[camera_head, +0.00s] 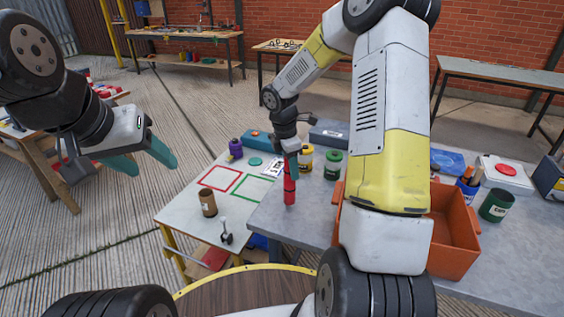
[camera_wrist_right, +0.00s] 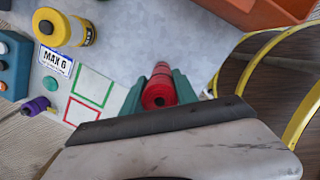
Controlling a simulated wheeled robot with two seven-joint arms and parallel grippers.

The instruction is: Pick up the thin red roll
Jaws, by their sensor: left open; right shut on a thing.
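The thin red roll (camera_head: 289,188) stands upright near the left edge of the grey table. In the right wrist view the roll (camera_wrist_right: 158,90) sits between the two green fingers, with its end facing the camera. My right gripper (camera_head: 292,168) is shut on the roll from above; the roll's lower end is at the tabletop, and I cannot tell whether it touches. My left gripper (camera_head: 150,160) is open and empty, in the air at the left, away from the tables.
An orange crate (camera_head: 455,243) stands right of the roll, partly behind my right arm. A yellow can (camera_head: 305,160) and a green can (camera_head: 332,165) stand behind the roll. A white table (camera_head: 185,225) with a brown can (camera_head: 208,203) and red and green outlines adjoins at left.

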